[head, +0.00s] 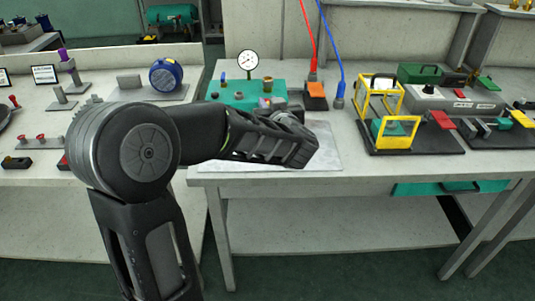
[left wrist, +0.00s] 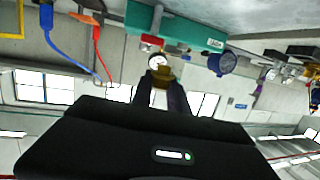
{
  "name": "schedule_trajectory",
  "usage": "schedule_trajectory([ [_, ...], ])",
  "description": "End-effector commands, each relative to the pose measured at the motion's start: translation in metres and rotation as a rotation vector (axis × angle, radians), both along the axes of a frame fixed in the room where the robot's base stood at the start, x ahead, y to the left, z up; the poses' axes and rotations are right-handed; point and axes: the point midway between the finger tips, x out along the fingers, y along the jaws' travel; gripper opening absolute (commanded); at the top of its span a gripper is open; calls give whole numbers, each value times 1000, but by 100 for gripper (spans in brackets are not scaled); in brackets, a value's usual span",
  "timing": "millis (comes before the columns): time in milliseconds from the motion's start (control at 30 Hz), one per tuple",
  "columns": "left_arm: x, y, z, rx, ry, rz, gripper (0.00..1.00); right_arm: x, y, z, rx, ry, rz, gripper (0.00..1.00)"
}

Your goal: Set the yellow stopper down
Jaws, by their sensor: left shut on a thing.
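My left gripper (head: 290,138) reaches in over the pale mat on the front of the middle bench. In the left wrist view, which is upside down, the two dark fingers of that gripper (left wrist: 161,88) are shut on the yellow stopper (left wrist: 162,76), a small dark-yellow piece at their tips. In the head view the stopper is hidden behind the gripper. I cannot tell how far it is above the bench. My right gripper is in neither view.
A teal box (head: 240,93) with a pressure gauge (head: 248,60) stands behind the gripper. An orange block (head: 316,95) and red and blue hoses are to its right. Yellow frames (head: 397,130) stand farther right. The pale mat (head: 325,150) has bare room beside the gripper.

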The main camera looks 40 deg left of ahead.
Motion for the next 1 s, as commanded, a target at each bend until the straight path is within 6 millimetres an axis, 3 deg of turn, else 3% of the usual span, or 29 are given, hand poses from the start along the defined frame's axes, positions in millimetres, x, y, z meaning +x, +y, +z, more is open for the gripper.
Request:
schedule_trajectory([
  [333, 0, 0, -6, -4, -1, -1, 0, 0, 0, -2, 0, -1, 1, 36],
  [700, 1, -1, -62, -3, 1, -2, 0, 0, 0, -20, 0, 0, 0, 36],
  [1000, 0, 0, -63, -3, -2, -1, 0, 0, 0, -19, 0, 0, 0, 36],
])
